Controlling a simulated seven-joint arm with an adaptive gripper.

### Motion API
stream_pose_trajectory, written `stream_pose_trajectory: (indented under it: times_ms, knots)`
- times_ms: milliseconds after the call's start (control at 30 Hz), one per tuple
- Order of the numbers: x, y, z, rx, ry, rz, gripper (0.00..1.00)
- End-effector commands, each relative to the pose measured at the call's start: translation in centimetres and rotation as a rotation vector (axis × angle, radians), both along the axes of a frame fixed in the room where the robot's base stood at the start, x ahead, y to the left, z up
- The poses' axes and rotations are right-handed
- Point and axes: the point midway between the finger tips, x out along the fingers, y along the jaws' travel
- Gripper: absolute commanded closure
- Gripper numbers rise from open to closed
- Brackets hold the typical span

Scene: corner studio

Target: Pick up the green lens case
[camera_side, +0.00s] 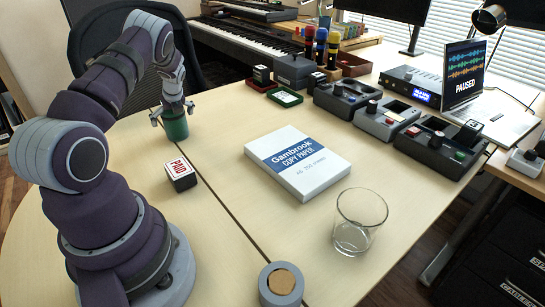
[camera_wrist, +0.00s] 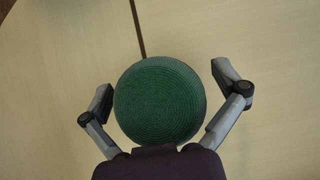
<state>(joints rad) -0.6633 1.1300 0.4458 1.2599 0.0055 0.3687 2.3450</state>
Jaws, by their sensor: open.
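The green lens case (camera_side: 175,126) is a dark green upright cylinder on the table near its far left edge. Its ridged round top (camera_wrist: 158,103) fills the middle of the wrist view. My gripper (camera_side: 173,112) is above it and around its upper part, pointing down. In the wrist view my gripper (camera_wrist: 165,92) has its two fingers apart, one on each side of the case.
A black block with a red-and-white PAID label (camera_side: 180,174) stands nearby. A paper pack (camera_side: 298,165), an empty glass (camera_side: 359,222) and a grey ring-shaped holder (camera_side: 281,284) are farther right. Control boxes (camera_side: 387,119) line the back right. Table around the case is clear.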

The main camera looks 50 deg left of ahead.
Motion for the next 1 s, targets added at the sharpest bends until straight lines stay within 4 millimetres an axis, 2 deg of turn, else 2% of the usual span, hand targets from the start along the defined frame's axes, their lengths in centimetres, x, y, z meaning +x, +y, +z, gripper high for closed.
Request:
stream_pose_trajectory:
  times_ms: [100,600,867,1000]
  knots:
    - [0.0,0.0,0.0,0.000,0.000,0.000,0.07]
    - [0.0,0.0,0.1,0.000,0.000,0.000,0.72]
    - [0.1,0.0,0.5,0.002,-0.001,-0.001,0.74]
    - [0.1,0.1,3.6,0.006,-0.004,0.000,0.74]
